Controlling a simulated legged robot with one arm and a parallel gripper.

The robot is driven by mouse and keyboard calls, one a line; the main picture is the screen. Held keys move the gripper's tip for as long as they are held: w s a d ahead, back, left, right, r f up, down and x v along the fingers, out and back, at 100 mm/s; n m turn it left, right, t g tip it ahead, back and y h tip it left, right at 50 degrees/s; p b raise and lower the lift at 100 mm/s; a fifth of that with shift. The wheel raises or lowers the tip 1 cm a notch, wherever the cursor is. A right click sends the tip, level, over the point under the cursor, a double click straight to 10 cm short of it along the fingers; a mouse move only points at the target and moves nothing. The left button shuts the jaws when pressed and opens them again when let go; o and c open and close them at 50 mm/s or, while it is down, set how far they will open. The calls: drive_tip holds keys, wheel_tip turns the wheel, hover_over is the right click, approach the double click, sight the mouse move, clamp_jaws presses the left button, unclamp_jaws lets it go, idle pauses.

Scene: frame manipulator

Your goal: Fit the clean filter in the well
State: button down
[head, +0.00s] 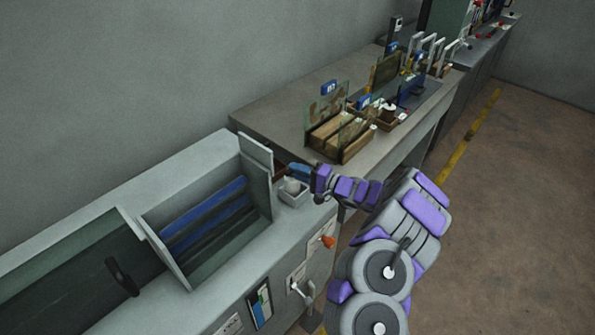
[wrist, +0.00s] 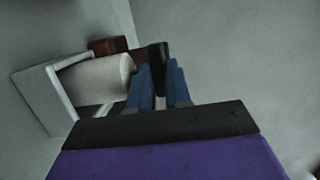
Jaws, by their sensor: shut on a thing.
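My gripper (head: 288,170) is shut on a dark thing with a reddish-brown part (head: 279,173), above the right end of the grey machine. In the wrist view the blue fingers (wrist: 159,88) close around its black piece (wrist: 158,62), and the reddish-brown part (wrist: 105,46) shows behind. I cannot tell whether it is a filter. A white cylinder (wrist: 100,76) sits in a small white open box (wrist: 42,98), left of the fingers; it also shows in the head view (head: 292,185). A large open well (head: 185,262) with blue bars inside lies left of my gripper.
An upright pale panel (head: 256,151) stands at the well's right end. A dark cover (head: 75,275) with a black handle (head: 121,276) lies to the left. The bench (head: 275,118) behind holds wooden frames (head: 340,138) and racks. Orange and white levers project from the machine's front.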

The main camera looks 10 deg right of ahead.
drive_tip(key=shift+d+f, duration=0.1)
drive_tip(key=shift+d, duration=0.2)
drive_tip(key=c, duration=1.4)
unclamp_jaws()
drive_tip(key=shift+d, duration=0.1)
drive_tip(key=o, duration=0.4)
drive_tip(key=shift+s, duration=0.1)
drive_tip(key=shift+f, duration=0.1)
drive_tip(key=shift+p+v, duration=2.05)
drive_tip(key=shift+v, duration=6.55)
